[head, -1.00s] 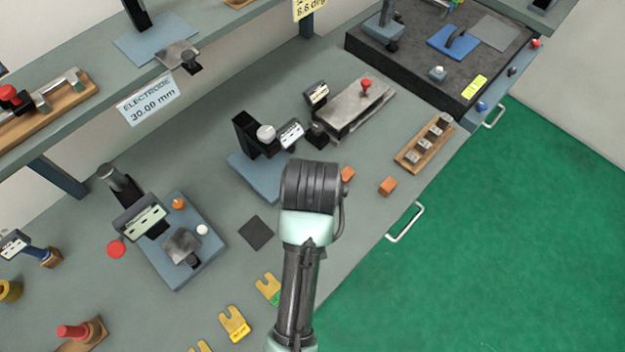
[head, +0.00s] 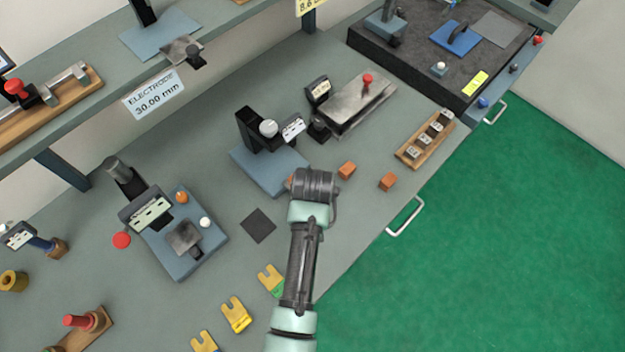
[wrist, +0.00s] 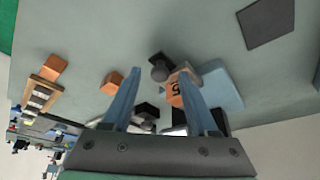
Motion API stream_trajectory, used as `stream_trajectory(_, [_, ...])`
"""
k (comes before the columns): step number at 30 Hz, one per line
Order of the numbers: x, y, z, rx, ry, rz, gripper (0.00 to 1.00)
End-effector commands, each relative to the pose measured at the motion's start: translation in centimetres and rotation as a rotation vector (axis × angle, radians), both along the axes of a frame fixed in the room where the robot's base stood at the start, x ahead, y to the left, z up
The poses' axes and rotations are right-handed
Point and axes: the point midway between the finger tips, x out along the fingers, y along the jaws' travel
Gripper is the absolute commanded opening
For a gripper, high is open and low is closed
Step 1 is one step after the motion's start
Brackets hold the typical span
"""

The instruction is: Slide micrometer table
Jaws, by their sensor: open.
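Several devices stand on the bench; I cannot tell for certain which is the micrometer table. One candidate is the small grey metal table (head: 184,236) with a dark knob on the left blue stand (head: 205,262). A second blue stand (head: 262,172) with a black column and white dial stands at the middle. My gripper (wrist: 161,74) is open, its two blue fingers apart. In the wrist view, an orange block marked 15 (wrist: 176,92) and a dark round knob (wrist: 159,72) show near the fingertips. In the head view my arm hides the fingers.
Orange blocks (head: 347,170) and a wooden rack of small blocks (head: 425,139) lie to the right. A metal plate with a red knob (head: 352,108) lies behind. A dark square pad (head: 258,225) and yellow forked pieces (head: 236,314) lie in front. A shelf (head: 90,110) overhangs the back.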

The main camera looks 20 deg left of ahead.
Motion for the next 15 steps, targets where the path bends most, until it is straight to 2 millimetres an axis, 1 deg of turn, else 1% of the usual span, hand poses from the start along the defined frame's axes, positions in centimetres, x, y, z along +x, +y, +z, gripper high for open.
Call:
stream_trajectory(6, [0.03, 0.0, 0.0, 0.0, -0.001, 0.0, 0.59])
stream_trajectory(8, [0.03, 0.0, 0.0, 0.0, -0.001, 0.0, 0.5])
stream_trajectory(9, [0.03, 0.0, 0.01, 0.0, -0.001, 0.0, 0.43])
stream_trajectory(11, [0.02, 0.0, 0.01, 0.0, -0.001, 0.0, 0.32])
stream_trajectory(15, [0.02, 0.0, 0.01, 0.0, 0.0, 0.0, 0.07])
